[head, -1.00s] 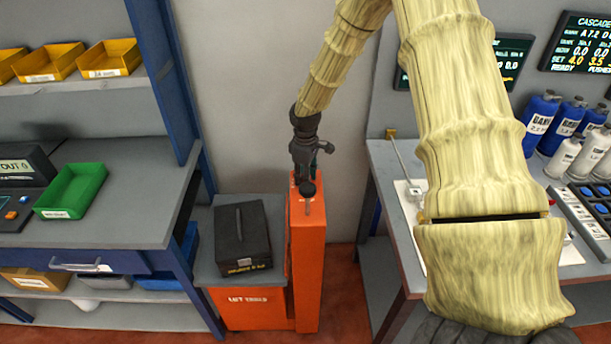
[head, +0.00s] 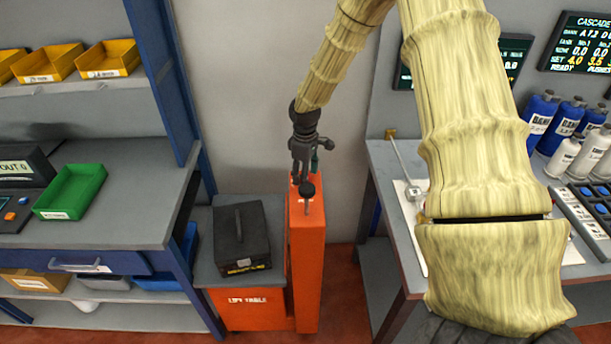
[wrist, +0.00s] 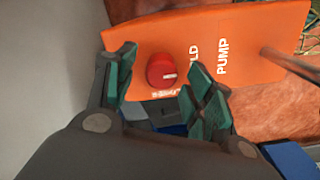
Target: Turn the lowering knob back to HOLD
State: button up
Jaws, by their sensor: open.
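The red round lowering knob (wrist: 161,70) sits on top of the orange lift table post (wrist: 235,25). A white mark on the knob points right, toward partly hidden lettering ending in "LD". Smaller lettering below the knob is too blurred to read. My gripper (wrist: 160,62) is open, with one green-padded finger on each side of the knob; I cannot tell whether either finger touches it. In the head view my gripper (head: 304,165) points down over the top of the orange post (head: 307,265), and the knob is hidden there.
A black case (head: 242,238) stands left on the lift table. Shelving with a green bin (head: 72,190) is left; a grey bench (head: 388,185) is right.

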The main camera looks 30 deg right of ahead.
notch_tip(320, 180, up, 11)
dwell(0.4)
jog(key=shift+s+f, duration=0.1)
jog(key=shift+f, duration=0.05)
dwell(0.4)
